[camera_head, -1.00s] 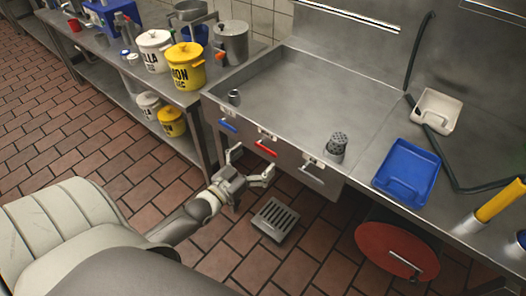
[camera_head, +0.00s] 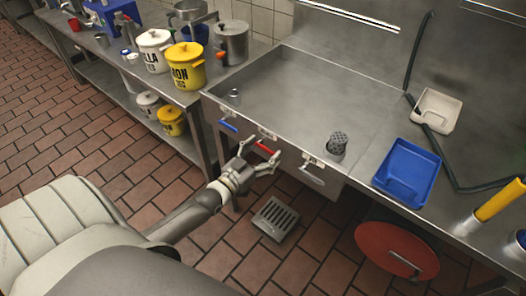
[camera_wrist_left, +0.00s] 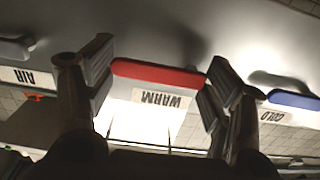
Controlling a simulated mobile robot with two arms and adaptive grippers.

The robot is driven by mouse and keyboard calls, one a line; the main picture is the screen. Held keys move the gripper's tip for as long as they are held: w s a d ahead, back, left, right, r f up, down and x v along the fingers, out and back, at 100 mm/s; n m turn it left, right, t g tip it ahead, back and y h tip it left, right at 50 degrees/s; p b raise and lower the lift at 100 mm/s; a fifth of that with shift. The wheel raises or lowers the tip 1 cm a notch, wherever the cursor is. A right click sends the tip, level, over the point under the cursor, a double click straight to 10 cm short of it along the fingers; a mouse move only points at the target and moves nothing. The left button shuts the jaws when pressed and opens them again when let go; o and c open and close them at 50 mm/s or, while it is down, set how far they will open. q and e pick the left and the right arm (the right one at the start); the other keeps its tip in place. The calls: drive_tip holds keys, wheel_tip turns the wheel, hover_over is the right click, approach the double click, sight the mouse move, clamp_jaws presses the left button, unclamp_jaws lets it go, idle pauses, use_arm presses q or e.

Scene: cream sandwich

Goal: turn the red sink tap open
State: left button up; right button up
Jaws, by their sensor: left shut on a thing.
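The red tap handle (camera_head: 265,148) is on the front of the steel sink, between a blue handle (camera_head: 228,125) and a pale grey one (camera_head: 312,175). My left gripper (camera_head: 262,156) is at the red handle, reaching up from the floor side. In the left wrist view, the red handle (camera_wrist_left: 160,73) lies lengthwise between the two fingers, which are closed on its ends. A label reading WARM (camera_wrist_left: 160,99) shows upside down beside it. My right gripper is not in view.
The blue handle (camera_wrist_left: 293,100) with a COLD label is close to one finger in the wrist view; the grey handle (camera_wrist_left: 14,48) is on the other side. A blue tray (camera_head: 408,172) and a perforated cup (camera_head: 337,143) stand on the sink top. The sink basin is clear.

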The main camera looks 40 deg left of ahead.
use_arm(q)
drive_tip(key=c, duration=0.4)
drive_tip(key=shift+f+m, duration=0.1)
drive_tip(key=shift+m, duration=0.3)
drive_tip(key=shift+c, duration=0.2)
drive_tip(key=a+f+m, duration=0.1)
drive_tip(key=m, duration=0.4)
drive_tip(key=a+f+m+b, duration=0.1)
drive_tip(key=m, duration=0.5)
drive_tip(key=a+f+m, duration=0.1)
drive_tip(key=m, duration=0.5)
drive_tip(key=shift+f, duration=0.15)
drive_tip(key=shift+m, duration=0.3)
drive_tip(key=o, duration=1.2)
drive_tip(key=shift+o, duration=1.3)
drive_tip(key=shift+w, duration=0.1)
